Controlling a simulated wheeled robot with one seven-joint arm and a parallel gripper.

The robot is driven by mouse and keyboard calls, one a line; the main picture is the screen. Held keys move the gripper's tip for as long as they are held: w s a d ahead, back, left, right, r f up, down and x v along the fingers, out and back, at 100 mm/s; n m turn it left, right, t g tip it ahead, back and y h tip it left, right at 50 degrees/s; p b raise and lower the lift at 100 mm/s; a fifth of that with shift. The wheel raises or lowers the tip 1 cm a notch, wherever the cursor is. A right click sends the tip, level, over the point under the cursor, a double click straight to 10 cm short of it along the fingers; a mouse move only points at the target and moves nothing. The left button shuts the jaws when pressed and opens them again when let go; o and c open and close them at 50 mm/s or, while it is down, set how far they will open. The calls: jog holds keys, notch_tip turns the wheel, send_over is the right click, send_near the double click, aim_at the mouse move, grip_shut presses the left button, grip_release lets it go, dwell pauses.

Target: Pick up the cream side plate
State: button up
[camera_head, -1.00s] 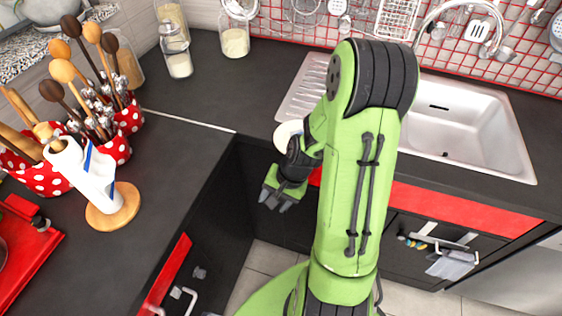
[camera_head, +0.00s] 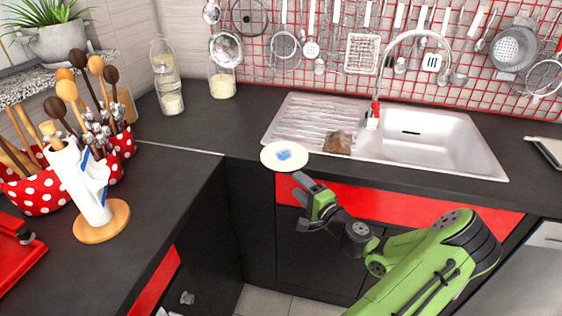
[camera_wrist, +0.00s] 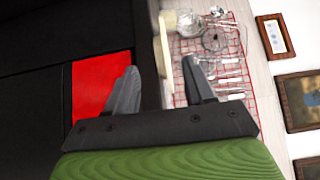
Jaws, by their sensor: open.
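In the wrist view, my gripper (camera_wrist: 160,80) is open and empty, and the plate (camera_wrist: 162,46) shows edge-on as a thin pale strip beyond and between the two fingertips. I see no contact.
A steel sink (camera_head: 440,135) with a tap is to the right; a brown item (camera_head: 338,142) lies on its drainboard. Glass jars (camera_head: 222,82) stand behind. A paper towel holder (camera_head: 100,222) and polka-dot utensil pots (camera_head: 40,190) are at left. The counter left of the plate is clear.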

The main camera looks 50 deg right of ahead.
aim_at(280, 168)
jog(key=b+x, duration=0.1)
jog(key=x, duration=0.9)
jog(key=shift+a+f, duration=0.1)
jog(key=shift+f, duration=0.05)
grip_shut()
